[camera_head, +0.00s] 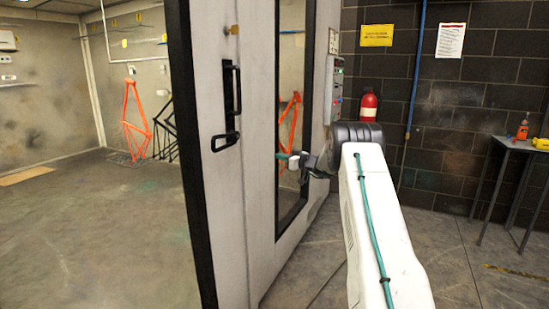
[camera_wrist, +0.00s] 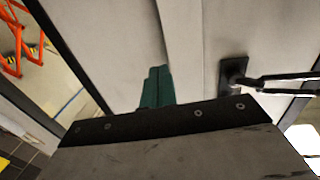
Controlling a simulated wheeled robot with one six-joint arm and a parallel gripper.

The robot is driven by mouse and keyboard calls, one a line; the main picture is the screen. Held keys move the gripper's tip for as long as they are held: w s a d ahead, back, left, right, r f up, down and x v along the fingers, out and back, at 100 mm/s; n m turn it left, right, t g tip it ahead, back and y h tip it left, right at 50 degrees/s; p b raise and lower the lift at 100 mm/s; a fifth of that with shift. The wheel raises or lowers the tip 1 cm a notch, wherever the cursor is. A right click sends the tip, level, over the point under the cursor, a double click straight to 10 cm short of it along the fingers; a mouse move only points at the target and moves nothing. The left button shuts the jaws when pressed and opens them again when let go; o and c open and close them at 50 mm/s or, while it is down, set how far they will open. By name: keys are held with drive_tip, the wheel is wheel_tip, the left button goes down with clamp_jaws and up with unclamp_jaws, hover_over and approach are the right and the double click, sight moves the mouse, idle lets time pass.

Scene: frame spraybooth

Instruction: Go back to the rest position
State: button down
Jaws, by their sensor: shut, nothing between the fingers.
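My gripper (camera_head: 283,157) is in front of the white booth door (camera_head: 251,150), by its narrow window. Its teal fingers are together and empty; they also show in the wrist view (camera_wrist: 156,87). The door stands open at the left. A black handle (camera_head: 237,90) and a lower black latch handle (camera_head: 226,141) are on the door, to the left of my gripper and apart from it. In the wrist view a black handle (camera_wrist: 275,81) lies to the right of the fingers. My arm reaches up from the lower right.
Inside the booth an orange bike frame (camera_head: 136,118) and a black frame (camera_head: 164,130) hang by the back wall. A control box (camera_head: 334,90), a fire extinguisher (camera_head: 368,106) and a small table (camera_head: 520,146) are to the right. The floor between door and table is clear.

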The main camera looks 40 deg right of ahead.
drive_tip(key=d+v, duration=0.1)
drive_tip(key=v, duration=0.8)
drive_tip(key=shift+d, duration=0.35)
